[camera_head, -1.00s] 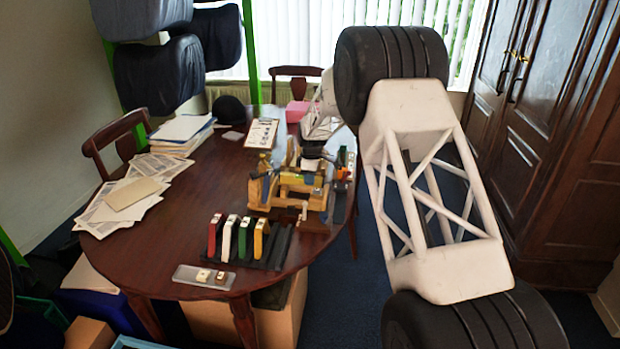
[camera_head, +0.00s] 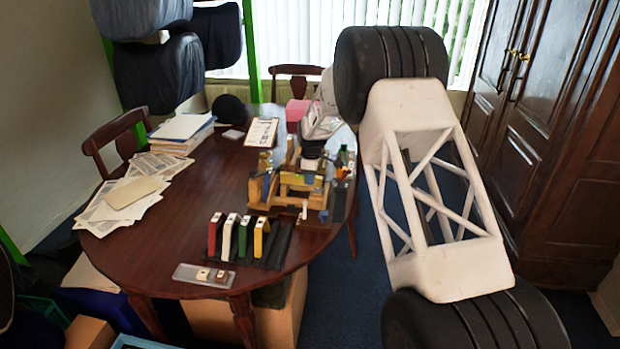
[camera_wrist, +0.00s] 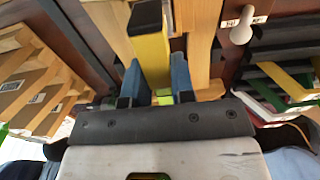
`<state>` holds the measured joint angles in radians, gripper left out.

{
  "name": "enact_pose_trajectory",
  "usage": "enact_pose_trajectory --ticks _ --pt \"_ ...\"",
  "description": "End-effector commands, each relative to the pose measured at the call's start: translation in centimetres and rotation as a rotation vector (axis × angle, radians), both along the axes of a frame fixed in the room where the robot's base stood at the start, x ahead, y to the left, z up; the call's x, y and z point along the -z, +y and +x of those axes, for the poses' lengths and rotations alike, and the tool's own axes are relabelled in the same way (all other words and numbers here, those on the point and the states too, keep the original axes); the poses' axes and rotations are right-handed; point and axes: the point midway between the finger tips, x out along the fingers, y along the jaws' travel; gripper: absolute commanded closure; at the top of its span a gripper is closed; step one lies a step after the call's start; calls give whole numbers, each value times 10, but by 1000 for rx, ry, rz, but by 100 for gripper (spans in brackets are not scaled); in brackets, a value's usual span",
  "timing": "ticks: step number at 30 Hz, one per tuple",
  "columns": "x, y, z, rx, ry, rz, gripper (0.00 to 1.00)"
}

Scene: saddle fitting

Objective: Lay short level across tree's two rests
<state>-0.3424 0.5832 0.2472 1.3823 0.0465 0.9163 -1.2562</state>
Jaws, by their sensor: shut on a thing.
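My gripper (camera_wrist: 153,82) is shut on a yellow level (camera_wrist: 150,48) with a black end cap; its blue fingers stand on both sides of the bar. The wooden tree (camera_wrist: 203,50) lies below and around the level in the wrist view. In the head view the tree (camera_head: 287,205) stands on the round table, and my wrist is above its back part. The level lies over the tree's wood in the wrist view, but I cannot tell whether it touches the rests. My fingertips are not clear in the head view.
A black rack (camera_head: 274,248) with several coloured upright pieces stands in front of the tree. A clear tray (camera_head: 190,275) with two small blocks lies at the table's front edge. Papers (camera_head: 122,192) lie at left. The table (camera_head: 190,205) is bare left of the tree.

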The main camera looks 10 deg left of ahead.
Motion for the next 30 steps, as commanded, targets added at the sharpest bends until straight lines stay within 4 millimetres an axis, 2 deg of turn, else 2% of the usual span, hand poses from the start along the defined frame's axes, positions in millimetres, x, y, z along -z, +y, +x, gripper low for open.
enact_pose_trajectory --ticks 8,9,14,20,24,30 --pt "0 0 0 0 0 0 100" --pt "0 0 0 0 -1 0 71" --pt "0 0 0 0 0 0 47" --pt "0 0 0 0 0 0 46" --pt "0 0 0 0 0 0 26" --pt "0 0 0 0 0 0 26"
